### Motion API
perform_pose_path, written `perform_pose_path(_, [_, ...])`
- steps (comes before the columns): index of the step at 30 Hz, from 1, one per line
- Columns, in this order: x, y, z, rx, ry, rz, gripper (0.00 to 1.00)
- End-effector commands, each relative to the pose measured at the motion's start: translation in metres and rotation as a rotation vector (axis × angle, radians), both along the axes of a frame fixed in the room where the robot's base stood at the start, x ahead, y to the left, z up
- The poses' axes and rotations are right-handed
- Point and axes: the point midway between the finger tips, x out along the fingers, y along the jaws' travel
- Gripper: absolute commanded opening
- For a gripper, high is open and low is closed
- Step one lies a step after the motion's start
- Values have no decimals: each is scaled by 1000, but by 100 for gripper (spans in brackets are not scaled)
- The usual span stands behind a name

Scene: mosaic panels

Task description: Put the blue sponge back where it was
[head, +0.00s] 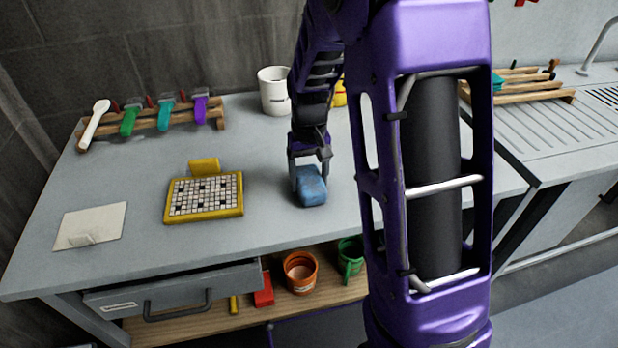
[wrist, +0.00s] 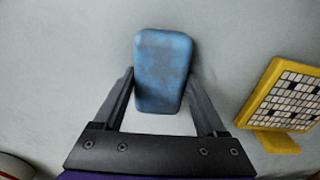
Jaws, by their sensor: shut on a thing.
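The blue sponge (head: 311,187) is a rounded block with darker patches, at the middle of the grey worktop in the head view. My gripper (head: 308,172) comes down from above and is shut on it. In the wrist view the sponge (wrist: 162,70) sits between the two dark fingers (wrist: 160,95), its far part sticking out past them. The sponge is at or very near the worktop surface; I cannot tell whether it touches.
A yellow-framed mosaic panel (head: 204,197) lies left of the sponge, with a white sheet (head: 90,226) farther left. A wooden rack (head: 150,122) with coloured tools and a white pot (head: 274,92) stand behind. Bare worktop surrounds the sponge. A drawer (head: 175,292) is below.

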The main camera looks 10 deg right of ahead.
Motion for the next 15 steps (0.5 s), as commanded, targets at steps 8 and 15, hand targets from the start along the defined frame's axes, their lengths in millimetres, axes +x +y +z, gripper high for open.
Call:
perform_pose_path(8, [0,0,-3,0,0,0,29])
perform_pose_path(15, [0,0,-2,0,0,0,100])
